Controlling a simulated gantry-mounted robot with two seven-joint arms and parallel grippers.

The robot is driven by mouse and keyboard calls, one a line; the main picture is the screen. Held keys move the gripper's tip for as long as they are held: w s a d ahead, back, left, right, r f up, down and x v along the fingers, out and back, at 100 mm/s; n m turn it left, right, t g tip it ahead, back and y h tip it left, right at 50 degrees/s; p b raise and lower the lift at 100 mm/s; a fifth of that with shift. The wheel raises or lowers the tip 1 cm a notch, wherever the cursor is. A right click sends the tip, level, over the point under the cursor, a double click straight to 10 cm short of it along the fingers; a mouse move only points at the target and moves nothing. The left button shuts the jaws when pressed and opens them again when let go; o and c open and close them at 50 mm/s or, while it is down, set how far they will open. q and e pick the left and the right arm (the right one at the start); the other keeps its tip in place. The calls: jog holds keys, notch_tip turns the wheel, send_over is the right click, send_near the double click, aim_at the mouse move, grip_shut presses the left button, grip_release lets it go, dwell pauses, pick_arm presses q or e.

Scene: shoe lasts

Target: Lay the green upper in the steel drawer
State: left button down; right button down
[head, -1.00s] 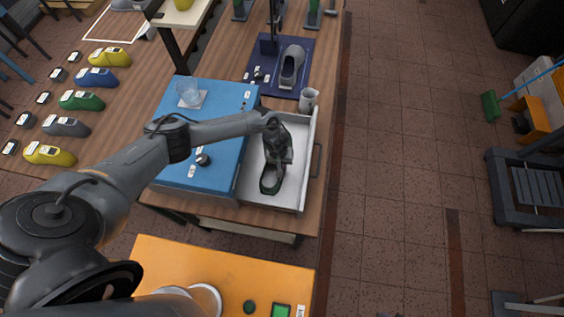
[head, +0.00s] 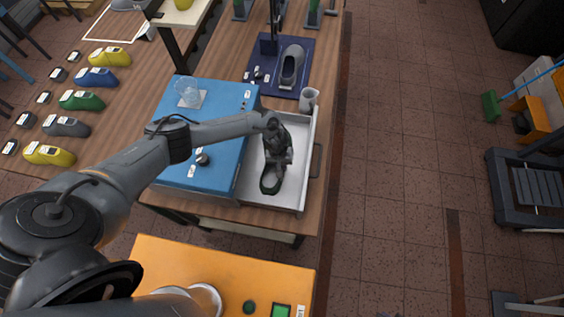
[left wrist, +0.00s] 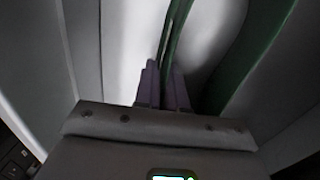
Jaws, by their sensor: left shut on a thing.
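The green upper (head: 270,184) is inside the open steel drawer (head: 301,190), towards its near end. It looks dark in the head view, and its top is partly covered by my left gripper (head: 275,166). In the left wrist view, the left gripper's fingers (left wrist: 163,92) are shut on a thin green edge of the upper (left wrist: 177,40), with more green wall to the right. Pale drawer surface shows behind it. I cannot tell whether the upper's underside touches the drawer floor. My right gripper is not in view.
The blue cabinet top (head: 216,130) adjoins the drawer on its left, with a glass (head: 189,97) on it. An orange table (head: 225,270) is nearer. The right part of the drawer floor is clear.

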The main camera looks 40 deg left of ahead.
pick_arm(q)
jog(key=c, duration=1.1)
grip_release()
jog(key=r, duration=0.3)
jog(key=r+p, duration=0.1)
jog(key=r, duration=0.3)
jog(key=a+r, duration=0.1)
jog(key=r, duration=0.2)
jog(key=shift+s+r, duration=0.3)
jog(key=shift+r, duration=0.1)
